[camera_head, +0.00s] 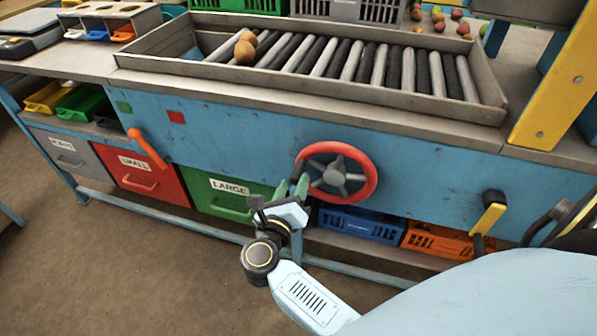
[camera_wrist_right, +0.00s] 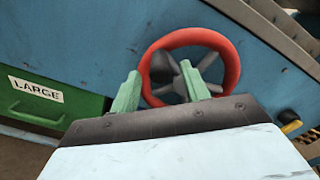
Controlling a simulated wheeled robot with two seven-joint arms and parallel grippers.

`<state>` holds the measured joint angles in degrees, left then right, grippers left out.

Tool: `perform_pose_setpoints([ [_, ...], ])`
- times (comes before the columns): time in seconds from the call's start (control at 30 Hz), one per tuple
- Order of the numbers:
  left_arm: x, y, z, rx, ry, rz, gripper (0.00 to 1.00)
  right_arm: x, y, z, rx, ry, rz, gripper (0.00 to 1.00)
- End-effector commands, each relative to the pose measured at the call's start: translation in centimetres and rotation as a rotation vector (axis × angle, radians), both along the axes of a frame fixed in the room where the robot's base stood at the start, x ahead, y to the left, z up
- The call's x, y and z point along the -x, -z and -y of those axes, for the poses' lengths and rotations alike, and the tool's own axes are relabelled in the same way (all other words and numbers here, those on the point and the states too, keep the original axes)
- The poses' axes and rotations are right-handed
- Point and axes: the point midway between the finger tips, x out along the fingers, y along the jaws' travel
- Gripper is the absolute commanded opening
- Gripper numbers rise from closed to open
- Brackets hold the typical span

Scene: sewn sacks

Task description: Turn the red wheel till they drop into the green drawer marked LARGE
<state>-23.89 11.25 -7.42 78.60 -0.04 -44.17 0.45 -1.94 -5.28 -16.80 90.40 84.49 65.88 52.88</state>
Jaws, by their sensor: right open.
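The red wheel (camera_head: 369,186) with grey spokes is mounted on the blue front panel; it also shows in the right wrist view (camera_wrist_right: 231,62). My right gripper (camera_head: 292,187) is at the wheel's lower left in the head view. In the right wrist view its two green fingers (camera_wrist_right: 168,90) are apart, in front of the wheel's lower part; I cannot tell whether they touch it. The green drawer marked LARGE (camera_head: 231,187) is shut, left of the wheel, partly behind my gripper. My left gripper is not in view.
The roller bed (camera_head: 350,62) sits in a wooden frame above the panel. A red SMALL drawer (camera_head: 150,181) and a grey drawer (camera_head: 65,150) stand left. Blue (camera_head: 360,223) and orange crates (camera_head: 440,241) are below the wheel. An orange lever (camera_head: 147,148) and a yellow-handled lever (camera_head: 489,214) stick out.

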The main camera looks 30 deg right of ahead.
Motion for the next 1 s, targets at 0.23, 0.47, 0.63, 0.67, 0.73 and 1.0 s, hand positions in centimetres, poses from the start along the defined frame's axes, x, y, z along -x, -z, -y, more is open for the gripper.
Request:
perform_pose_setpoints([
  [0.23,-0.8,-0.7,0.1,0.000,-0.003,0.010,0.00,-2.5,0.0,2.9,0.003,0.000,0.000,0.46],
  [0.47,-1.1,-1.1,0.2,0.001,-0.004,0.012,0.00,-3.2,0.0,3.7,0.001,0.000,-0.002,0.46],
  [0.63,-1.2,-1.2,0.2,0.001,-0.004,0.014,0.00,-3.2,0.0,3.7,0.001,0.000,-0.002,0.46],
  [0.67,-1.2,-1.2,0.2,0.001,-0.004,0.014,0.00,-3.2,0.0,3.7,0.001,0.000,-0.002,0.46],
  [0.73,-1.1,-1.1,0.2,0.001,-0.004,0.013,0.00,-3.2,0.0,3.7,0.001,0.000,-0.002,0.38],
  [1.0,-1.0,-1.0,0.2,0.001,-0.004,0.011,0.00,-3.1,0.0,3.7,0.002,-0.001,-0.001,0.03],
])
